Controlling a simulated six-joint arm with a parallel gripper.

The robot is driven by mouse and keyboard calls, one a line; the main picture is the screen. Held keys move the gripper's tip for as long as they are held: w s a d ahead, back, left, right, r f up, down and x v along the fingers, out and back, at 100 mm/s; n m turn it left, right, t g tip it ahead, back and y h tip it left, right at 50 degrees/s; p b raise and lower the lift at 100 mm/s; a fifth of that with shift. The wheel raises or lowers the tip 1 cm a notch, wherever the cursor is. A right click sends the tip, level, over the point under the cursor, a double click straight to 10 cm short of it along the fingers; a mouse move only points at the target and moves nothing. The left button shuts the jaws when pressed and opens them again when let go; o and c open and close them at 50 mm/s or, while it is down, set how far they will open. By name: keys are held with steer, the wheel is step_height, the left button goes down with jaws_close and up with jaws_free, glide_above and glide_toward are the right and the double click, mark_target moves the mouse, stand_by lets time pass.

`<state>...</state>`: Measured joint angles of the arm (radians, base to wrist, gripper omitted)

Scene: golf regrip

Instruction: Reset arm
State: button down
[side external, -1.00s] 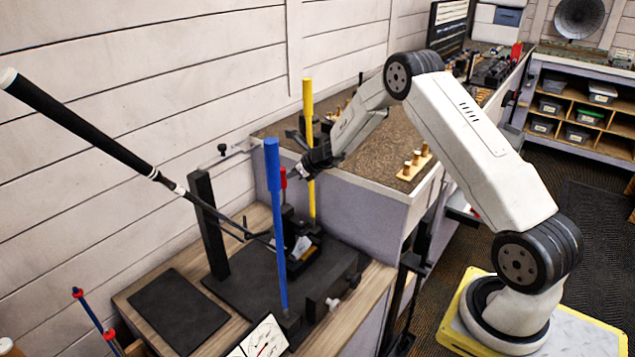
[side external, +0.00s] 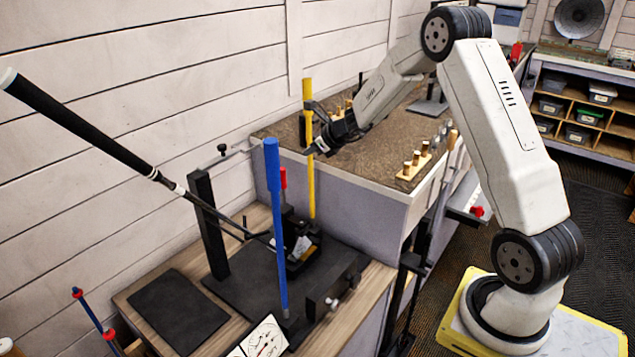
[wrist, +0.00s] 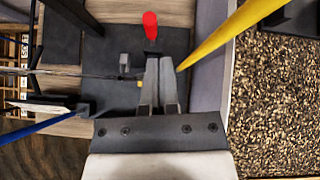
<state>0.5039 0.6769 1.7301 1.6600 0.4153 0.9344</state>
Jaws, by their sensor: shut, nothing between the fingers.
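My gripper (side external: 313,149) is shut and empty, raised beside the yellow pole (side external: 308,190), near the front edge of the pebbled bench top. In the wrist view my shut fingers (wrist: 159,62) point down over the dark base plate, with the yellow pole (wrist: 232,33) at upper right and a red handle tip (wrist: 151,25) just ahead. I cannot tell whether the fingers touch the yellow pole. A golf club with a black grip (side external: 80,122) slants from upper left down to the clamp fixture (side external: 300,245).
A blue pole (side external: 275,220) stands in front of the fixture, and a black post (side external: 206,225) stands left of it. Wooden pegs (side external: 415,163) sit on the pebbled bench top (side external: 365,165). A dark mat (side external: 178,312) lies on the lower wooden bench. A dial gauge (side external: 262,342) is at the front.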

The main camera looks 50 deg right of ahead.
steer(key=shift+s+r, duration=0.15)
steer(key=shift+r, duration=0.35)
steer(key=s+a+n+g+y, duration=0.1)
steer(key=s+a+n+g, duration=0.1)
steer(key=s+a+n, duration=0.5)
steer(key=s+a+n+g, duration=0.3)
steer(key=s+a+n, duration=0.2)
steer(key=a+n, duration=0.45)
steer(key=s+a+n+g, duration=0.1)
steer(key=s+a+n, duration=0.1)
steer(key=s+n, duration=0.5)
steer(key=s+a+f+n+g+h, duration=0.1)
steer(key=s+a+n, duration=0.2)
steer(key=s+n, duration=0.4)
steer(key=n, duration=0.3)
steer(key=shift+s+a+f+h, duration=0.15)
steer(key=shift+a+f+h, duration=0.1)
steer(key=shift+h, duration=0.05)
steer(key=c, duration=1.3)
jaws_free()
